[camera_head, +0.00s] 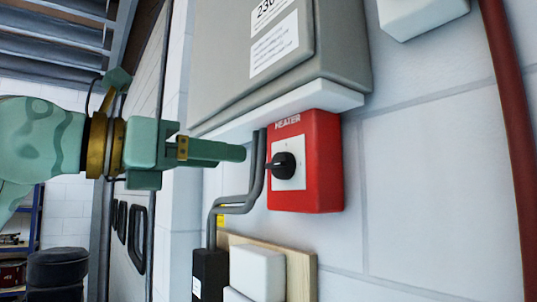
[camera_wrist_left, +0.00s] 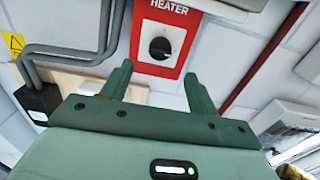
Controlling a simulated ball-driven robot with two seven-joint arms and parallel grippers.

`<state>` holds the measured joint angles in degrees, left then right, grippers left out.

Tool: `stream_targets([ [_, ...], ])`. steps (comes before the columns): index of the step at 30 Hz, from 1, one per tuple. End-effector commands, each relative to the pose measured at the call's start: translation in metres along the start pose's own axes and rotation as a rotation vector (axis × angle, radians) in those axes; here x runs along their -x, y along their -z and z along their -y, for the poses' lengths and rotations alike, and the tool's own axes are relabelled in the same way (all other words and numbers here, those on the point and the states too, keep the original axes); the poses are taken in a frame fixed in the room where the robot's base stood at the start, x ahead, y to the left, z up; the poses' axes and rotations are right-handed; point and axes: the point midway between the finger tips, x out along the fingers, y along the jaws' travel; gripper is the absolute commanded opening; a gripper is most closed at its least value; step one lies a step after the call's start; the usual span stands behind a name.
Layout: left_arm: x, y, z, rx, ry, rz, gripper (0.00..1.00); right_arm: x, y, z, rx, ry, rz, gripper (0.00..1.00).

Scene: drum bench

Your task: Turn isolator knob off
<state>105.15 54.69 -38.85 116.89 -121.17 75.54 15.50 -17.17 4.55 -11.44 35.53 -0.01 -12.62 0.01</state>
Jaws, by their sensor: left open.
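The isolator is a red box (camera_head: 324,165) labelled HEATER, fixed to the white wall below a grey cabinet. Its black knob (camera_head: 283,165) sits on a white plate, with its narrow grip pointing left in the head view. The knob (camera_wrist_left: 160,48) and red box (camera_wrist_left: 178,16) also show in the left wrist view, ahead of the fingers. My left gripper (camera_head: 243,153) is to the left of the knob and apart from it. In the left wrist view its two fingers (camera_wrist_left: 158,82) are spread with nothing between them. My right gripper is in neither view.
The grey cabinet (camera_head: 340,40) hangs just above the isolator on a white ledge (camera_head: 330,96). Grey conduits (camera_head: 256,175) run down the isolator's left side. White boxes on a wooden board (camera_head: 302,270) are below. A dark red pipe (camera_head: 512,140) stands at right. The wall between is bare.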

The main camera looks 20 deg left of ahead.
Motion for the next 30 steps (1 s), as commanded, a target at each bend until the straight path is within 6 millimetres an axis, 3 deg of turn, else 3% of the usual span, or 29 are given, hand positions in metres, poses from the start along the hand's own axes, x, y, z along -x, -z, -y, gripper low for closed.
stream_targets([
  [6, -0.054, -0.003, 0.002, 0.0, 0.004, -0.002, 0.6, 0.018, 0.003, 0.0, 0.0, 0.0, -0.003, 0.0],
  [12, -0.084, -0.002, 0.001, 0.0, 0.003, -0.001, 0.6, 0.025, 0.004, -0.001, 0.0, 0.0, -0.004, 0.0],
  [24, -0.092, 0.0, 0.001, -0.001, 0.003, 0.0, 0.6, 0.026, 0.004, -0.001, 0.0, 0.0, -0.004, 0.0],
  [28, -0.092, 0.0, 0.001, -0.001, 0.003, 0.0, 0.24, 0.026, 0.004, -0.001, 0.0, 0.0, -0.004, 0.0],
  [29, -0.092, 0.0, 0.001, -0.001, 0.003, 0.0, 0.16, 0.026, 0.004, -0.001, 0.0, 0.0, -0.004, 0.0],
  [30, -0.092, 0.0, 0.001, -0.001, 0.003, 0.0, 0.16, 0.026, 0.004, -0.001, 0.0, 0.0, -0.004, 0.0],
])
